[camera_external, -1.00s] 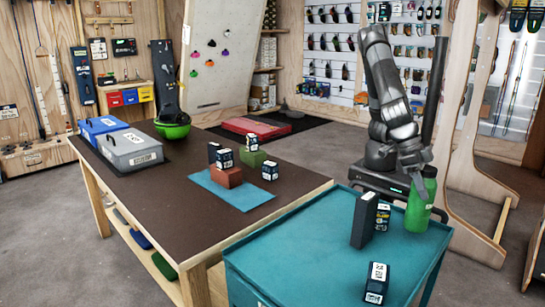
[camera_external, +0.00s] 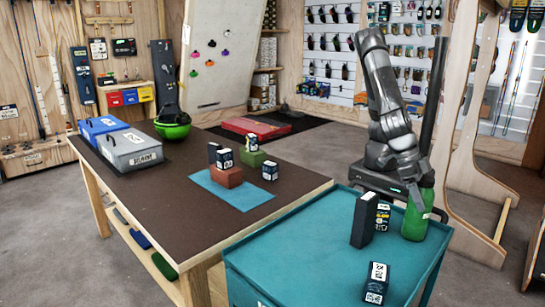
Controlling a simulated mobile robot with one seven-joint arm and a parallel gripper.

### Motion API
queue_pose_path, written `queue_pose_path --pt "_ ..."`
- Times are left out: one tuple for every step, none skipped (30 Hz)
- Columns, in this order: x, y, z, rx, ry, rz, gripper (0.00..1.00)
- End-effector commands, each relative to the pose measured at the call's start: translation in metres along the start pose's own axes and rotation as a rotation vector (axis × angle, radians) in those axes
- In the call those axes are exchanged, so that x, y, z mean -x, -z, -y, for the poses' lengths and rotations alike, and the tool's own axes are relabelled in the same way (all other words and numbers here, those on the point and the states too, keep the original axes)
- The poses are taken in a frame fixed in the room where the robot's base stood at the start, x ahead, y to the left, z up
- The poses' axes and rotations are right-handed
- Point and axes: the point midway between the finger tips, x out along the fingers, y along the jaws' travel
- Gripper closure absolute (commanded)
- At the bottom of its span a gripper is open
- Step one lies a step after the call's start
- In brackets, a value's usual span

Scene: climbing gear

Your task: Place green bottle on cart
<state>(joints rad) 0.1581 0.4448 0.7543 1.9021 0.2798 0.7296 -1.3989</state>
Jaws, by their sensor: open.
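The green bottle (camera_external: 414,224) stands roughly upright at the back right corner of the teal cart (camera_external: 300,240), and its base appears to rest on the cart top. My gripper (camera_external: 418,198) is open at the bottle's upper part, with its fingers reaching down over it. The gripper hides the bottle's cap. I cannot tell whether a finger still touches the bottle.
A tall dark box (camera_external: 363,220) and a small black box (camera_external: 382,216) stand just left of the bottle. Another black box (camera_external: 376,283) lies near the cart's front edge. The cart's left part is clear. A brown table (camera_external: 150,190) with boxes stands to the left.

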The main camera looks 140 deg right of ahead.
Motion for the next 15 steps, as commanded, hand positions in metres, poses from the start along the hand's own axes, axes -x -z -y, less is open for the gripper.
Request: queue_pose_path --pt "0.001 0.000 0.000 0.000 0.000 0.000 0.18" --pt "0.001 0.001 0.000 0.000 -0.001 0.000 0.18" --pt "0.003 0.002 0.000 0.000 -0.001 0.000 0.18" --pt "0.006 0.001 -0.001 0.000 -0.002 0.000 0.18" --pt "0.009 0.001 -0.001 -0.001 -0.004 0.000 0.18" --pt "0.015 0.001 -0.001 -0.001 -0.005 0.000 0.18" --pt "0.020 0.001 -0.001 -0.001 -0.005 0.000 0.18" --pt "0.026 0.001 -0.002 -0.002 -0.006 0.000 0.18" --pt "0.034 0.001 -0.001 -0.002 -0.006 0.000 0.18" --pt "0.041 0.001 -0.001 -0.001 -0.007 0.000 0.18" --pt "0.048 0.001 -0.001 -0.001 -0.006 0.001 0.18" --pt "0.057 0.001 -0.001 0.000 -0.007 0.001 0.18" --pt "0.063 0.001 -0.001 -0.001 -0.006 0.001 0.18" --pt "0.070 0.001 -0.001 -0.002 -0.007 0.001 0.18" --pt "0.078 0.001 -0.001 -0.002 -0.006 0.000 0.18"
